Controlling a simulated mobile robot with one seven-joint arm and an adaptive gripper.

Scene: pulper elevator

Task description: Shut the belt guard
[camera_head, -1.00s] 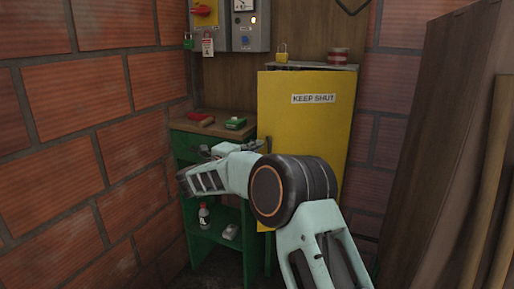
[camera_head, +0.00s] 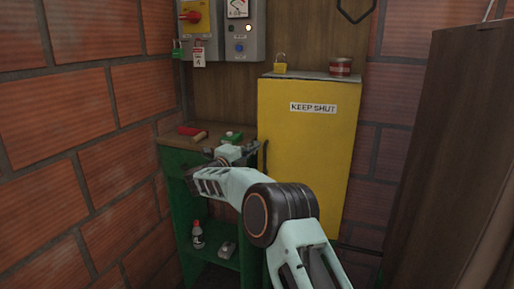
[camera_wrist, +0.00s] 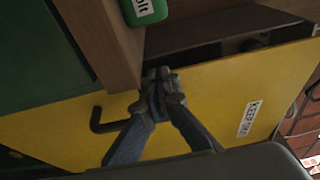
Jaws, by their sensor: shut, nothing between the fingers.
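The belt guard is a yellow door (camera_head: 310,150) labelled KEEP SHUT, with a black handle (camera_head: 265,158) near its left edge. In the wrist view, the yellow door (camera_wrist: 215,95) shows a dark gap (camera_wrist: 230,45) along its handle-side edge, so it looks ajar. The handle (camera_wrist: 105,118) is left of my fingers there. My gripper (camera_wrist: 163,82) is shut and empty, its fingertips at that door edge beside the wooden bench edge. I cannot tell whether they touch the door. In the head view, my gripper (camera_head: 240,150) is at the door's left, partly hidden by my wrist.
A green bench (camera_head: 180,215) with a wooden top stands left of the door, holding a red item (camera_head: 191,132) and a green box (camera_head: 233,137). A padlock (camera_head: 280,63) and red tin (camera_head: 340,67) sit above the door.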

